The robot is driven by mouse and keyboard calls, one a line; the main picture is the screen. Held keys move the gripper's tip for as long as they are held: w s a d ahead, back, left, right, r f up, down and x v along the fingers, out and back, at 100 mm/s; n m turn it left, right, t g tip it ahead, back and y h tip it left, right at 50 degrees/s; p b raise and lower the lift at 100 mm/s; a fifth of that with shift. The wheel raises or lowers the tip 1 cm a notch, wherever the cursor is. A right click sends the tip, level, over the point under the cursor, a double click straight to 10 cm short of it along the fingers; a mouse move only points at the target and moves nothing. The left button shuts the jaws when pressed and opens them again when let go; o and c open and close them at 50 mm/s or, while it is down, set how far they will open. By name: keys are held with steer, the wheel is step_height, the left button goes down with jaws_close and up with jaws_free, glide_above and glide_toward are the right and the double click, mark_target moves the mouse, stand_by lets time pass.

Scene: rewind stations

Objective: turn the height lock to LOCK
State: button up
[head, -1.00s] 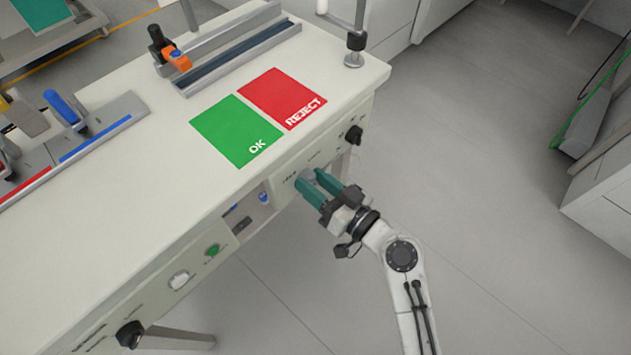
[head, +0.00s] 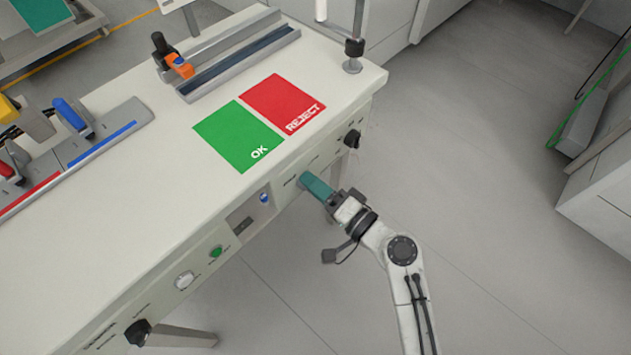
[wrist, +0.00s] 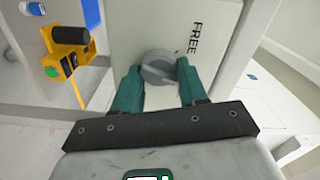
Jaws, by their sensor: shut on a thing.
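The height lock is a round grey knob (wrist: 158,68) on the pale front panel of the bench, seen in the wrist view. The word FREE (wrist: 194,38) is printed on the panel beside it. No LOCK mark is readable in either view. My gripper (wrist: 158,75) has its two green fingers closed on opposite sides of the knob. In the head view my gripper (head: 304,182) meets the front panel below the green OK mat, with one finger largely behind the other. The knob is hidden there by the fingers.
Black knobs sit on the same panel to the right (head: 352,138) and at the lower left (head: 138,332). A green button (head: 216,251) and a white switch (head: 184,281) lie between. OK (head: 237,137) and REJECT (head: 284,102) mats lie on the bench. Open floor is at right.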

steer(key=m+p, duration=0.2)
steer(key=m, duration=0.3)
steer(key=shift+f+m, duration=0.1)
steer(key=shift+m, duration=0.2)
stand_by(0.5)
steer(key=o, duration=1)
steer(key=shift+o, duration=0.2)
steer(key=v, duration=1)
steer(key=shift+s+d, duration=0.25)
steer(key=shift+d, duration=0.1)
